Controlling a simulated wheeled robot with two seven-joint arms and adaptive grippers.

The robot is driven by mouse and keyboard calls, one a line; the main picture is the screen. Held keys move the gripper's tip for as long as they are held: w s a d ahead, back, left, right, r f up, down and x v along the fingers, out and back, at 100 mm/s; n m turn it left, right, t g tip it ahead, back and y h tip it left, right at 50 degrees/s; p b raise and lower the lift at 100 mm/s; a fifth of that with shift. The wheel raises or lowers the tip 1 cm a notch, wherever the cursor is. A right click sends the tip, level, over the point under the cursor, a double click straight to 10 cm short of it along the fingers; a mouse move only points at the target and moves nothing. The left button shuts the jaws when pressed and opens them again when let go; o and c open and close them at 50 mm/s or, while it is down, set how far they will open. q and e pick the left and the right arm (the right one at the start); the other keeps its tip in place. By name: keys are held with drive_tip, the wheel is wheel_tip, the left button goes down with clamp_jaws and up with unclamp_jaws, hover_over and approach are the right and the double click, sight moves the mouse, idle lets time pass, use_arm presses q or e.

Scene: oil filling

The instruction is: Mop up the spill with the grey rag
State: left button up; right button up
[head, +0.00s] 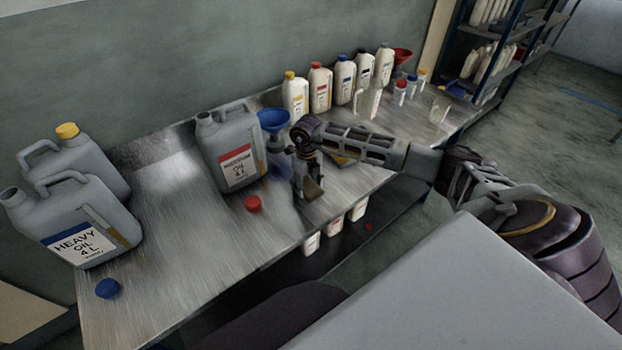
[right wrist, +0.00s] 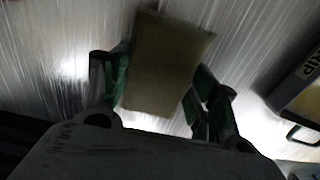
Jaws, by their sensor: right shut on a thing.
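My right gripper (head: 308,190) points down over the metal bench, just right of the blue funnel. In the right wrist view its green-lined fingers (right wrist: 160,95) are shut on an olive-brown, roughly rectangular piece (right wrist: 165,65). A tan bit of that piece (head: 313,188) shows below the fingers in the head view. It looks more olive than grey, and I cannot tell whether it is the rag. No other rag is plain. A faint bluish dark patch (head: 283,192) lies on the bench left of the gripper; I cannot tell spill from shadow. My left gripper is not in view.
A grey oil can (head: 232,150) and blue funnel (head: 273,122) stand left of the gripper. A red cap (head: 253,203) lies in front. A box-like thing lettered "DRIP" (right wrist: 305,75) lies to the right. Several bottles (head: 320,88) line the back. Heavy-oil cans (head: 82,222) stand left.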

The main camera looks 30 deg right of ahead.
drive_tip(key=shift+a, duration=0.15)
drive_tip(key=shift+r, duration=0.25)
drive_tip(key=shift+r+p, duration=0.45)
drive_tip(key=shift+r, duration=0.1)
drive_tip(key=shift+r+p, duration=0.75)
drive_tip(key=shift+r, duration=0.5)
drive_tip(key=shift+r+p, duration=0.35)
drive_tip(key=shift+r, duration=0.2)
drive_tip(key=shift+r+p, duration=0.45)
drive_tip(key=shift+r, duration=0.5)
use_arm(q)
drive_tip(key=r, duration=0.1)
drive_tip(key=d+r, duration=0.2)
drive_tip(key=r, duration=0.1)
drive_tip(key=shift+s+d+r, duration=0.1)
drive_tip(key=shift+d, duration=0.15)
